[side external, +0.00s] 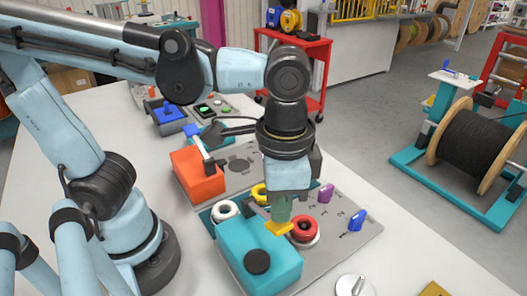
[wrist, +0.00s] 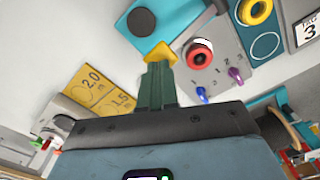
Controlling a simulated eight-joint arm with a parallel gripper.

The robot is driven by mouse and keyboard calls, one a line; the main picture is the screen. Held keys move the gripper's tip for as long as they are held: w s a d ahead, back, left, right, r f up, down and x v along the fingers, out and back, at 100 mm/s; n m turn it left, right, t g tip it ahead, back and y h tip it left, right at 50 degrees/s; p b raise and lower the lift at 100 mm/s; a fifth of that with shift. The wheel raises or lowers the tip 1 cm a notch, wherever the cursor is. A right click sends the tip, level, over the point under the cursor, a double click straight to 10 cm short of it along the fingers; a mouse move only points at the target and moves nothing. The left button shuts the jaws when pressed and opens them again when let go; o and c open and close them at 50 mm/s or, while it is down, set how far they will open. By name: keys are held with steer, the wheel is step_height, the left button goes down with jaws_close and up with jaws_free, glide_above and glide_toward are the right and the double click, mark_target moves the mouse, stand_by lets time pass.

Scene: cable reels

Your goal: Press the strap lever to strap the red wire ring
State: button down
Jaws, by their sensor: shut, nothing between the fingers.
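The red wire ring (side external: 305,229) sits on a round seat on the grey panel (side external: 345,240), beside the teal box (side external: 270,262). It also shows in the wrist view (wrist: 198,55). A yellow lever-like tab (side external: 279,228) juts from the teal box next to the ring; I take it as the strap lever. In the wrist view the tab (wrist: 160,52) lies right at the fingertips. My gripper (side external: 281,217) is shut and empty, its green fingers pointing down at the tab. The fingertips look touching or nearly touching it; the exact contact is hidden.
A yellow ring (side external: 260,192) and a white ring (side external: 225,210) sit behind and left. A purple knob (side external: 325,193) and a blue knob (side external: 357,219) stand on the panel to the right. An orange box (side external: 198,175) stands farther back. The white table is clear at front left.

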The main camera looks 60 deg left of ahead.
stand_by(0.3)
steer(key=shift+f, duration=3.3)
step_height(320, 180, up, 12)
steer(key=shift+r, duration=0.1)
